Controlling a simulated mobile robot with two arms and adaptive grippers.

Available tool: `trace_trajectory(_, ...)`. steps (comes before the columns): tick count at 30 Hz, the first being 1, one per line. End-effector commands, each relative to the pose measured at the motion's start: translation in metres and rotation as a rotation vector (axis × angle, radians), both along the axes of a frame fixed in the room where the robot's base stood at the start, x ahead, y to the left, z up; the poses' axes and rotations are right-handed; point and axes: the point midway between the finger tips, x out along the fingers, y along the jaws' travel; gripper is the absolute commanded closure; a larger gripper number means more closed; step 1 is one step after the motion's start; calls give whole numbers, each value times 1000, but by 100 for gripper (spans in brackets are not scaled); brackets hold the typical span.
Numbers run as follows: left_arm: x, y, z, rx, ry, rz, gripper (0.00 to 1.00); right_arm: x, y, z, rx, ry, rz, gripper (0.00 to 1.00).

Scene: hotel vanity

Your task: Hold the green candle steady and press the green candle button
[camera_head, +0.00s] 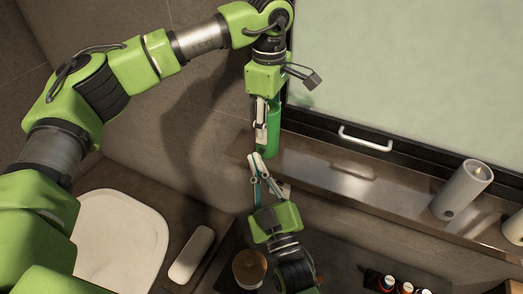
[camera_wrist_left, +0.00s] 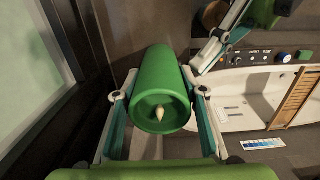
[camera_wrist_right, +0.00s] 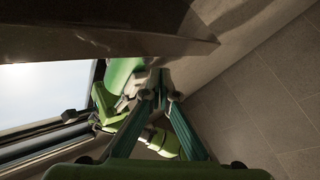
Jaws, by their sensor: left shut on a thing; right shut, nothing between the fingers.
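The green candle (camera_head: 273,132) stands upright near the left end of the brown ledge. In the left wrist view the green candle (camera_wrist_left: 160,75) shows from above, wick towards the camera, between the fingers. My left gripper (camera_head: 264,136) comes down from above and is shut around it. My right gripper (camera_head: 259,157) is shut and empty, pointing up just below and in front of the candle. In the right wrist view its fingertips (camera_wrist_right: 161,92) are close to the green candle (camera_wrist_right: 119,76); I cannot tell whether they touch. I cannot make out the candle's button.
The brown ledge (camera_head: 330,178) runs to the right under a framed mirror (camera_head: 410,65) with a white handle (camera_head: 365,138). A grey candle (camera_head: 463,190) stands further right. Below are a white basin (camera_head: 120,240), a wooden-lidded jar (camera_head: 250,268) and small bottles (camera_head: 388,283).

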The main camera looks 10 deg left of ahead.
Motion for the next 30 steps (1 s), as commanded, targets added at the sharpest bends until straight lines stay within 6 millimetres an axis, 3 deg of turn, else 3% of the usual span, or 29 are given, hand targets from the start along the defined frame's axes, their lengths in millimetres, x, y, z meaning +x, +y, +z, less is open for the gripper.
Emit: trace_trajectory(30,0,0,1,0,-1,0,88,8,-2,0,0,0,0,100)
